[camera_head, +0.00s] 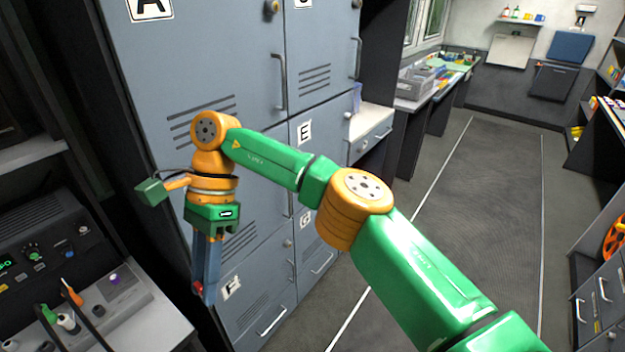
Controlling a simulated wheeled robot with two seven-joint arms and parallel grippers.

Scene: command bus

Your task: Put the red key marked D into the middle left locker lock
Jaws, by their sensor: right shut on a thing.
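My right gripper (207,296) points down in front of the left column of grey-blue lockers, near the door marked F (231,288). Its fingers are shut on a small red thing, likely the red key (197,288), of which only a bit shows. Its letter cannot be read. The middle left locker (258,262) is largely behind my right arm. Its label and lock are hidden. My left gripper is not in view.
The locker marked E (304,132) is to the right of the middle left one, with a handle below. A console (75,270) with knobs and plugs stands at the lower left. The aisle floor (470,190) at the right is clear.

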